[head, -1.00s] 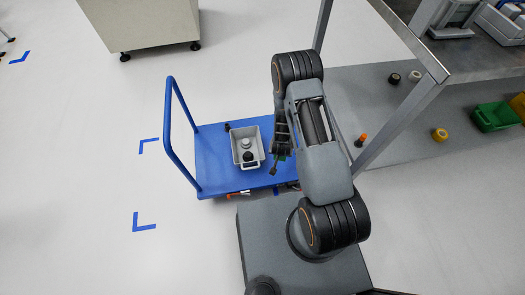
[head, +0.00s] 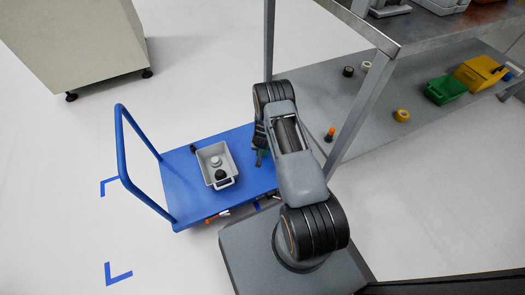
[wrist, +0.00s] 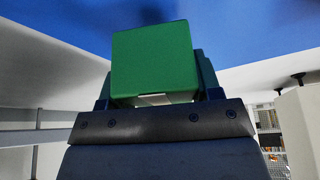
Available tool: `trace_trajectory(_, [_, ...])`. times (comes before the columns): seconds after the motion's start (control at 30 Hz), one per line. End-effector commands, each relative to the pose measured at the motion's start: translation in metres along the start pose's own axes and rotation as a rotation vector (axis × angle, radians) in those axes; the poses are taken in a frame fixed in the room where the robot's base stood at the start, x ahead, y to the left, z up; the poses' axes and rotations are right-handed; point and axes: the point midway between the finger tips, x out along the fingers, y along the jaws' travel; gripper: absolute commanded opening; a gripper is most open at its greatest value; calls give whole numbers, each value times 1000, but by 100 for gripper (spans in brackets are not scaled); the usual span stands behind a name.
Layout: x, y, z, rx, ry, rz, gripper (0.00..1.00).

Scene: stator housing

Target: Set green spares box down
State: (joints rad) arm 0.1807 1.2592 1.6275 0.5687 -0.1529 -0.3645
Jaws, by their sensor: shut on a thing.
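The green spares box (wrist: 155,62) fills the middle of the wrist view, with a flat green side facing the camera. My gripper (wrist: 152,98) is shut on it, with dark fingers on both sides. In the head view my gripper (head: 261,150) hangs over the right part of the blue cart (head: 178,190). Only a small bit of green shows there, as my arm hides most of the box. I cannot tell whether the box touches the cart deck.
A grey bin (head: 207,165) with small parts stands on the cart, left of my gripper. The cart's handle (head: 122,150) rises at the left. A shelf post (head: 362,110) stands close right of my arm. A green bin (head: 440,92) and yellow bin (head: 475,75) sit on the shelf.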

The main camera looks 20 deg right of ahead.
Motion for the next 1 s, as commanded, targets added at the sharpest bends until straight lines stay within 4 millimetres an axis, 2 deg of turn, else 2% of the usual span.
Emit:
trace_trajectory(0.13, [12,2,-1,2,1,0,28])
trace_trajectory(0.3, [35,2,9,1,0,0,28])
trace_trajectory(0.77, [40,2,11,1,1,0,28])
trace_trajectory(0.8, [38,2,10,1,1,0,62])
trace_trajectory(1.0, [38,2,10,1,1,0,81])
